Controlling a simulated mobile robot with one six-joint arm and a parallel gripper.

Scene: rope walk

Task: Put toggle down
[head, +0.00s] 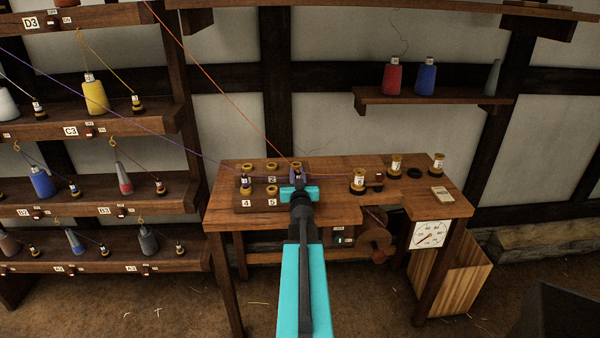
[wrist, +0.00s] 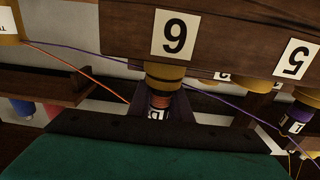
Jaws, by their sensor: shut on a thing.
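My gripper (head: 297,174) is at the front right of the numbered wooden block on the bench. In the wrist view its dark jaws (wrist: 160,108) are shut on the toggle (wrist: 159,101), a small piece with a pale label and a reddish band. An orange-red thread runs to it. The toggle is right by the brass ring (wrist: 165,72) beside label 6 (wrist: 175,35); I cannot tell whether it is seated there. In the head view my gripper mostly hides the toggle.
Another toggle (head: 246,181) with purple thread stands at the block's left; it also shows in the wrist view (wrist: 297,118). Purple and orange threads cross above the bench. Labelled spools (head: 358,181) stand to the right, near a dial (head: 430,235). Thread racks line the left.

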